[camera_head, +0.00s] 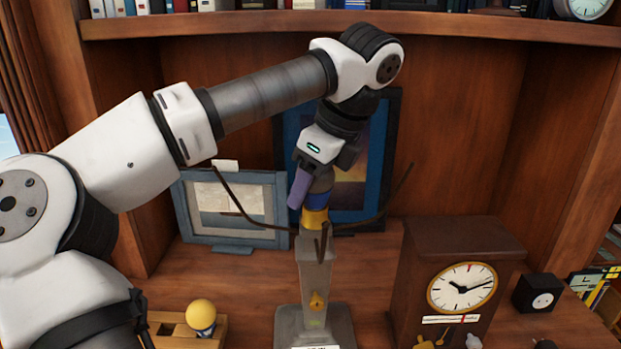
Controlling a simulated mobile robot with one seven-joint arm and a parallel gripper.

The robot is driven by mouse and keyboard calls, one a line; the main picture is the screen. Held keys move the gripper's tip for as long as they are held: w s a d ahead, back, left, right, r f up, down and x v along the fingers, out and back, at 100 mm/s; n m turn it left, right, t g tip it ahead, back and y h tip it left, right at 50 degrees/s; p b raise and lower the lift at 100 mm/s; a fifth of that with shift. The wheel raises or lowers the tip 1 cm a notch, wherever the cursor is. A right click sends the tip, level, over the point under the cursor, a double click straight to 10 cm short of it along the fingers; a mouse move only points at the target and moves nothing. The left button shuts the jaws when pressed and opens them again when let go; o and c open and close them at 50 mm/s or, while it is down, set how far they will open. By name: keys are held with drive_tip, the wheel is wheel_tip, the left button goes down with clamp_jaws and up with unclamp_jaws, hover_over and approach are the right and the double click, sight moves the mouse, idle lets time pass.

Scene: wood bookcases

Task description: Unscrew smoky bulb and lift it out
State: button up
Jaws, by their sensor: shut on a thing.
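The smoky bulb (321,181) is a dark grey globe with a blue collar below it, at the centre of the head view. It stands above a yellow socket piece (314,219) on top of a grey lamp post (315,270) with thin curved brown arms. My gripper (311,187) comes down from above and is shut on the smoky bulb. A purple finger shows on its left side; the other finger is mostly hidden. I cannot tell whether the collar is still threaded in the socket. A yellow bulb (201,315) with a blue collar sits in a wooden holder (215,340) at lower left.
A brown clock (461,288) stands right of the lamp, with a small black box (538,293) beyond it. A framed picture (237,207) and a larger blue-framed one (382,187) stand behind. A shelf (200,24) with books runs above.

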idle(0.8)
drive_tip(key=o, duration=0.9)
